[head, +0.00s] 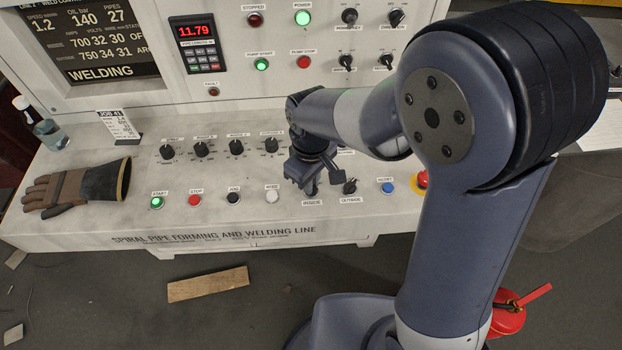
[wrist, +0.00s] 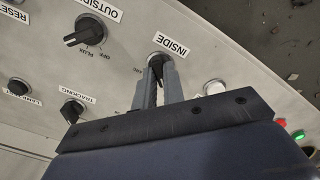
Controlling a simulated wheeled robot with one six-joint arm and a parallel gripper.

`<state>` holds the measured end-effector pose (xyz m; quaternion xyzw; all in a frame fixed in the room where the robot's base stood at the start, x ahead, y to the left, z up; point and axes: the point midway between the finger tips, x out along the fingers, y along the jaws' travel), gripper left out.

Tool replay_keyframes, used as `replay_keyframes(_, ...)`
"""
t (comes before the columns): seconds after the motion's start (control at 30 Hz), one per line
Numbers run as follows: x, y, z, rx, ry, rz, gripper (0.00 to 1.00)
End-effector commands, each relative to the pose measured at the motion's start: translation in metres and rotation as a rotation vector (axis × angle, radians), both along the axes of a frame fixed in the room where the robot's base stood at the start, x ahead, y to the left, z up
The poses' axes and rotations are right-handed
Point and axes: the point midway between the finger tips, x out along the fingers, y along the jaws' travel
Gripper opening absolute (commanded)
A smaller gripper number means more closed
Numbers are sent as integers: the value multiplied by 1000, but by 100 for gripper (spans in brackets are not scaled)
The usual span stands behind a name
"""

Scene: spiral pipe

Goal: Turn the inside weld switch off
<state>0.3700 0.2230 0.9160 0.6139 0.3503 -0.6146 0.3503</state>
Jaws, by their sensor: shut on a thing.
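The inside weld switch (wrist: 157,59) is a dark rotary knob beside the label INSIDE in the wrist view. My gripper (wrist: 160,76) is shut on it, with one finger on each side of the knob. In the head view my gripper (head: 311,188) points down at the panel just above the INSIDE label (head: 312,203) and hides the switch. The knob's exact angle cannot be told, as the fingers cover most of it.
The outside switch (head: 350,187) is close to the right of my gripper, and a white button (head: 271,197) is to its left. A blue reset button (head: 388,188) and a red emergency button (head: 421,180) are further right. A glove (head: 80,188) lies at the left.

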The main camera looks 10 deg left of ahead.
Motion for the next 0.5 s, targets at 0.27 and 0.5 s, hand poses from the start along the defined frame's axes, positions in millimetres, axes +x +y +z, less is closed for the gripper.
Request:
replay_keyframes(0.27, 0, 0, 0, 1, -2, 1, 30)
replay_keyframes(0.5, 0, 0, 0, 0, -1, 0, 32)
